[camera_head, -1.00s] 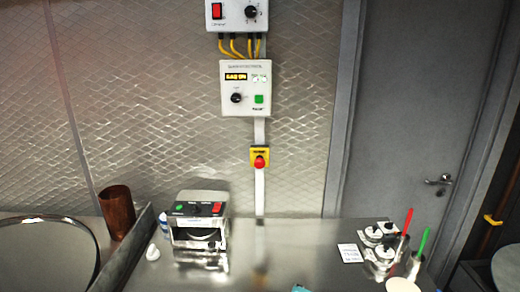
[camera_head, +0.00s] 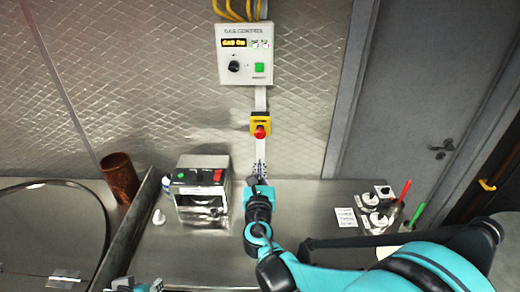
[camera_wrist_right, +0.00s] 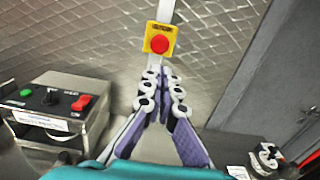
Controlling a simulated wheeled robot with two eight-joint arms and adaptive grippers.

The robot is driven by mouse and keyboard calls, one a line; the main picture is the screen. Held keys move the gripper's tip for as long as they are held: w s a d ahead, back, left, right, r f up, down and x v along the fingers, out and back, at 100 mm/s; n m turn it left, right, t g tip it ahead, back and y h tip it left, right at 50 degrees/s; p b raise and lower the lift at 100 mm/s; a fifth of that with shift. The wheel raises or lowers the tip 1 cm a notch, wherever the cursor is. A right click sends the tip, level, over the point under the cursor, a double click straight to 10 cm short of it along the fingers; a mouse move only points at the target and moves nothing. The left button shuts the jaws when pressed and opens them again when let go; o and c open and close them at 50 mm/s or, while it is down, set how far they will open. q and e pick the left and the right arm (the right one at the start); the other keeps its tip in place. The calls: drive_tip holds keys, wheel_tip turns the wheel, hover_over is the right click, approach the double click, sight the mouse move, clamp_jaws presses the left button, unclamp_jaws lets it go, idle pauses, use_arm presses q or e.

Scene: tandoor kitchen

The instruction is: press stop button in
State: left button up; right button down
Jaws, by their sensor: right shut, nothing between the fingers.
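The red stop button (camera_head: 260,131) sits on a yellow box on the wall, below the gas control panel. In the right wrist view the red button (camera_wrist_right: 160,44) is straight ahead, just above my fingertips in the picture. My right gripper (camera_head: 260,168) is shut and empty, pointing at the wall just below the button in the head view. In the right wrist view its fingers (camera_wrist_right: 163,78) meet at the tips. A gap to the button shows, and nothing touches it. Teal parts of my left arm show at the bottom edge; its fingers cannot be made out.
The gas control panel (camera_head: 246,54) reads "GAS ON" and has a green button. A metal box with switches (camera_head: 202,188) stands on the steel counter left of my right arm. A brown cup (camera_head: 119,178) stands farther left. Several small containers (camera_head: 375,212) stand at the right.

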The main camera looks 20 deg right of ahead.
sight(260, 136)
use_arm(q)
drive_tip(key=shift+f+b, duration=0.5)
use_arm(e)
drive_tip(key=x, duration=1.3)
drive_tip(key=shift+w+d, duration=0.1)
drive_tip(key=shift+w, duration=0.15)
drive_tip(key=shift+x, duration=0.9)
use_arm(q)
drive_tip(key=shift+f, duration=0.2)
